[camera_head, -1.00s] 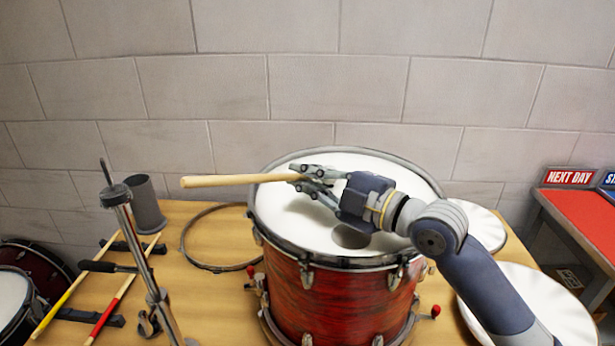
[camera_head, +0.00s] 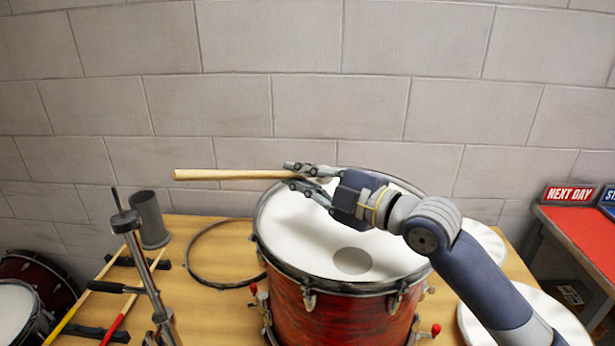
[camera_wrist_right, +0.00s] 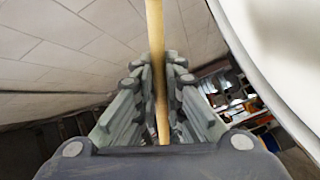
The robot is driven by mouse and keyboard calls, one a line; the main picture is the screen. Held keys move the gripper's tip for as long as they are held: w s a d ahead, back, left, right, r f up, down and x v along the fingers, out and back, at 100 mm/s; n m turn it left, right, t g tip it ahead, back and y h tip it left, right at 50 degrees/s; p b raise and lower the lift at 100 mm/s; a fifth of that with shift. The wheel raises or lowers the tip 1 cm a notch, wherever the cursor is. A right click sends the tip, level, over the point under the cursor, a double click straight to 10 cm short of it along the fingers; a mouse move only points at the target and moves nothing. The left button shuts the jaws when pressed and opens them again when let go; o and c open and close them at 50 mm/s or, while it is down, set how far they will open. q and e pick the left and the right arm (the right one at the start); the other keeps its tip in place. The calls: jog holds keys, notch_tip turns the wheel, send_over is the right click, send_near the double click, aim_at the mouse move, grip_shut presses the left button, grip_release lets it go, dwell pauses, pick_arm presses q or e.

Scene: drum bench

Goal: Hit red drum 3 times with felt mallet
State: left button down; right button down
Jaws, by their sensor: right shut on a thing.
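The red drum (camera_head: 330,318) stands upright on the wooden bench, with its pale drumhead facing up. My right gripper (camera_head: 293,176) is above the drumhead, shut on a light wooden stick, the mallet (camera_head: 225,174). The stick points left, nearly level, past the drum's left rim, clear of the head. A round shadow lies on the drumhead. In the right wrist view the stick (camera_wrist_right: 155,40) runs between the fingers (camera_wrist_right: 158,70). I cannot make out a felt head on it. My left gripper is not in view.
A metal stand (camera_head: 145,270), a grey cup (camera_head: 148,220) and a dark hoop (camera_head: 190,262) are left of the drum. Yellow-tipped and red-tipped sticks (camera_head: 118,318) lie on a rack there. White discs (camera_head: 545,318) are at right, near a red-topped table (camera_head: 575,232).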

notch_tip(320, 180, down, 6)
jog(key=b, duration=0.4)
jog(key=shift+r, duration=0.15)
notch_tip(320, 180, up, 7)
jog(key=p, duration=0.4)
jog(key=shift+f, duration=0.2)
jog(key=shift+f, duration=0.1)
jog(key=shift+w+a+f, duration=0.35)
jog(key=shift+w+a, duration=0.15)
jog(key=shift+a, duration=0.25)
